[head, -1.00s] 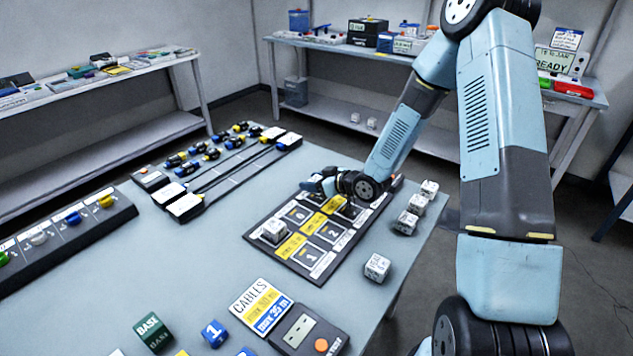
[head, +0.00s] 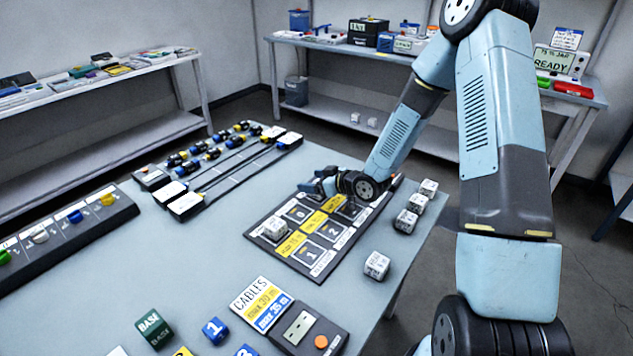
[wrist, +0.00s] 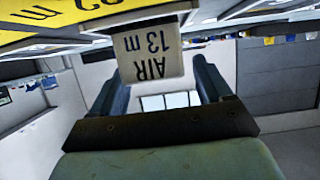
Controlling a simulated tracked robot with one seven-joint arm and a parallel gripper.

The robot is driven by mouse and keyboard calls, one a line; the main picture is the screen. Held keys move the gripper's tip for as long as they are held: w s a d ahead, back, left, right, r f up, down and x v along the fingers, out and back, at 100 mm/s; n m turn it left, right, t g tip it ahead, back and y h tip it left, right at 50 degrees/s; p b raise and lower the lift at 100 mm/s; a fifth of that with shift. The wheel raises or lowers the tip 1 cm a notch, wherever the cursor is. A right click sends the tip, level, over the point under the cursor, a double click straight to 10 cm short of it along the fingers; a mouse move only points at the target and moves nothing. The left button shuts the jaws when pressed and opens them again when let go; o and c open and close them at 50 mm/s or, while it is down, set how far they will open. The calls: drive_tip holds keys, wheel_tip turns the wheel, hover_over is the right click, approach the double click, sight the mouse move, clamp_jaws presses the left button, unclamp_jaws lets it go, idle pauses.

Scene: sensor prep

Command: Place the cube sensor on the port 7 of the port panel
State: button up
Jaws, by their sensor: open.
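The port panel (head: 325,262), a dark board with yellow strips and numbered squares, lies on the table. A white cube sensor (head: 275,229) sits at its left corner. My gripper (head: 312,187) is low over the panel's far side, where my wrist hides some ports. In the wrist view, which is upside down, my gripper (wrist: 160,80) has its two fingers apart. A cube sensor labelled "AIR 13 m" (wrist: 148,52) shows just beyond and between the fingertips, against the panel's surface. I cannot tell whether the fingers touch it. Port 7 cannot be made out.
More white cubes (head: 407,221) stand right of the panel, with one (head: 376,265) nearer the front. A meter box (head: 310,330) and a cables card (head: 262,304) lie in front. Cable rails (head: 230,170) lie at the far left. The table's left middle is clear.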

drive_tip(key=shift+s+d+f, duration=0.25)
drive_tip(key=shift+f, duration=0.2)
drive_tip(key=shift+w+r, duration=0.15)
drive_tip(key=shift+r, duration=0.05)
drive_tip(key=s+d+r+m+h, duration=0.3)
drive_tip(key=s+d+r+h, duration=0.25)
drive_tip(key=d+r, duration=0.55)
drive_tip(key=s+d+r+m+h, duration=0.2)
drive_tip(key=s+d+r+h, duration=0.35)
drive_tip(key=d+r, duration=0.5)
drive_tip(key=s+r+m+g, duration=0.1)
drive_tip(key=s+r+m, duration=0.1)
drive_tip(key=s+r, duration=0.2)
drive_tip(key=s+r+m+g, duration=0.1)
drive_tip(key=s+r, duration=0.3)
drive_tip(key=s, duration=0.7)
drive_tip(key=s+r+m, duration=0.2)
drive_tip(key=s+r, duration=0.2)
drive_tip(key=s, duration=0.3)
drive_tip(key=shift+s+m+g, duration=0.3)
drive_tip(key=shift+s+g, duration=0.1)
